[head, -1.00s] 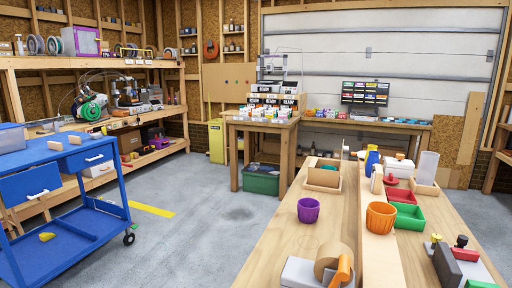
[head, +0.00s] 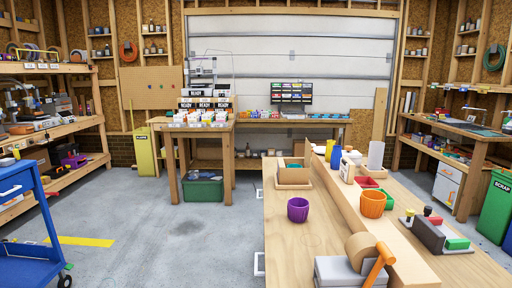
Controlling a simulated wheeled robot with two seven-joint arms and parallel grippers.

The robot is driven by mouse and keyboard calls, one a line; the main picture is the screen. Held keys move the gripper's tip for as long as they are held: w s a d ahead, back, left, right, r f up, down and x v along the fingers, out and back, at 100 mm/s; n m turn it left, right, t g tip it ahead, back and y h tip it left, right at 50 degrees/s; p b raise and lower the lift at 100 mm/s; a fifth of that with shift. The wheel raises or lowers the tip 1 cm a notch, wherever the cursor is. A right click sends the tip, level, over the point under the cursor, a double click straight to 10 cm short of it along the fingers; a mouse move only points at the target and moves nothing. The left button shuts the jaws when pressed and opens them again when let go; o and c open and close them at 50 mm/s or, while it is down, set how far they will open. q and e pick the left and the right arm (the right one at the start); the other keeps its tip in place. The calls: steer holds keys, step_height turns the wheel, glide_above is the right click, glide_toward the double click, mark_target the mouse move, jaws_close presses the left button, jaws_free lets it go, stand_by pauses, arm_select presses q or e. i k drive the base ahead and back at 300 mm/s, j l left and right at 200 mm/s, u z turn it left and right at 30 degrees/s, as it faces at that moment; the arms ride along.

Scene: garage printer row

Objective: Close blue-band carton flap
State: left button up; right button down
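No carton with a clear blue band can be made out. An open tan box (head: 294,180) with something teal inside stands at the far left end of the long wooden bench (head: 284,242); I cannot tell whether it is a carton with a flap. Small cartons under READY signs (head: 202,107) stand on the wooden table (head: 207,133) at the back; they are too small to show band colours or flaps. Neither of my grippers is in view.
A purple cup (head: 298,210), an orange cup (head: 373,204) and a tape dispenser (head: 345,270) stand on the long bench. A blue cart (head: 28,225) is at the left edge. Grey floor (head: 170,245) is clear between cart and bench.

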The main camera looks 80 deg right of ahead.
mark_target(308, 151)
steer(key=i+z, duration=0.95)
steer(key=i+j+z, duration=0.2)
steer(key=z, duration=0.3)
steer(key=i+l+z, duration=0.25)
steer(key=z, duration=0.15)
steer(key=i+l+z, duration=0.1)
steer(key=i+z, duration=0.7)
steer(key=i+j+z, duration=0.1)
steer(key=i+z, duration=0.3)
steer(key=i+j+z, duration=0.25)
steer(key=i+z, duration=0.2)
steer(key=i+l+z, duration=0.1)
steer(key=i+z, duration=0.55)
steer(key=i, duration=0.15)
